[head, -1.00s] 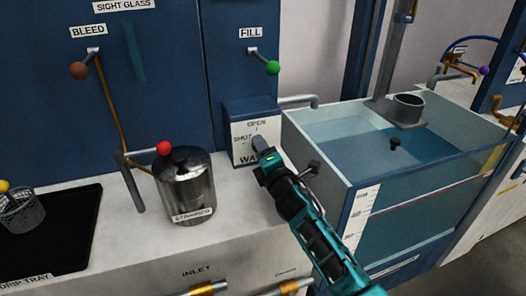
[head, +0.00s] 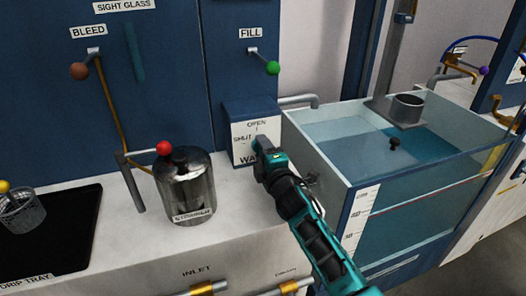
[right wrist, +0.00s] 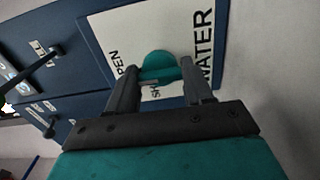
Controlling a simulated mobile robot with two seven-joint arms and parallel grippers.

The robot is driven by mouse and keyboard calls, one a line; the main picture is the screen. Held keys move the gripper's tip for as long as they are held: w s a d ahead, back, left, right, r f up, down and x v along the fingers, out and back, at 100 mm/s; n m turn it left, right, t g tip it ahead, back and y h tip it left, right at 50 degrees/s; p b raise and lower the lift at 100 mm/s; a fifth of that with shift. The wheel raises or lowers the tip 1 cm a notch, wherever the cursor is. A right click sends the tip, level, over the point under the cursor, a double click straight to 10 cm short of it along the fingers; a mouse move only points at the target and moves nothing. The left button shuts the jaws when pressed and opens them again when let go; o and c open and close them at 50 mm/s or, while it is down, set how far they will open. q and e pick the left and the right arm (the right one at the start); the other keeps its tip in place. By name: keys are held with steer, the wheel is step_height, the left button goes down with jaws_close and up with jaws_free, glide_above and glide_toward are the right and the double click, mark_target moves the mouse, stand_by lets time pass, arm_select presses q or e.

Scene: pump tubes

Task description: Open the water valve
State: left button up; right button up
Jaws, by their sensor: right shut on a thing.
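The water valve panel (head: 240,155) is a white plate marked OPEN, SHUT and WATER on a blue box beside the tank. My right gripper (head: 262,146) is at this plate, reaching in from the lower right. In the right wrist view the gripper's fingers (right wrist: 157,76) stand on either side of a teal valve handle (right wrist: 159,65) and are shut on it. The gripper hides most of the handle in the head view. I cannot tell exactly which mark the handle points to. My left gripper is not in view.
A metal strainer pot (head: 185,190) with a red-knobbed lever stands left of the plate. A clear-walled water tank (head: 350,205) is close on the right. A green-knobbed FILL lever (head: 271,68) is above. A black drip tray (head: 50,245) lies at far left.

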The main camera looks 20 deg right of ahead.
steer(key=o, duration=1)
steer(key=shift+o, duration=0.2)
steer(key=s, duration=0.8)
steer(key=s+p, duration=0.1)
steer(key=s, duration=0.4)
steer(key=shift+d, duration=0.25)
